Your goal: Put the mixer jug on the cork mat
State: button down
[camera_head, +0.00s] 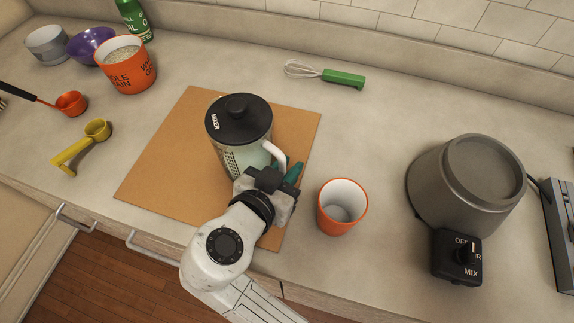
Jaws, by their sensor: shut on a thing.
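The mixer jug (240,135) has a black lid marked MIXER, a pale see-through body and a white handle at its lower right. It is upright over the cork mat (165,165), a brown rectangle on the counter. Whether its base touches the mat I cannot tell. My gripper (281,172) is shut on the jug's handle, reaching in from the front. My gripper and arm hide part of the jug's side and the mat's front right part.
An orange cup (341,206) stands close right of my gripper. The grey mixer base (466,187) is farther right. A green whisk (326,74) lies behind. An orange grain tub (126,65), purple bowl (90,46), grey bowl (47,45) and measuring scoops (80,148) are left.

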jog(key=shift+f+b, duration=0.3)
jog(key=c, duration=1)
grip_release()
jog(key=shift+c, duration=0.2)
jog(key=shift+r, duration=0.1)
jog(key=shift+r+p, duration=0.15)
jog(key=shift+p, duration=0.15)
jog(key=b+v, duration=0.2)
jog(key=v, duration=1)
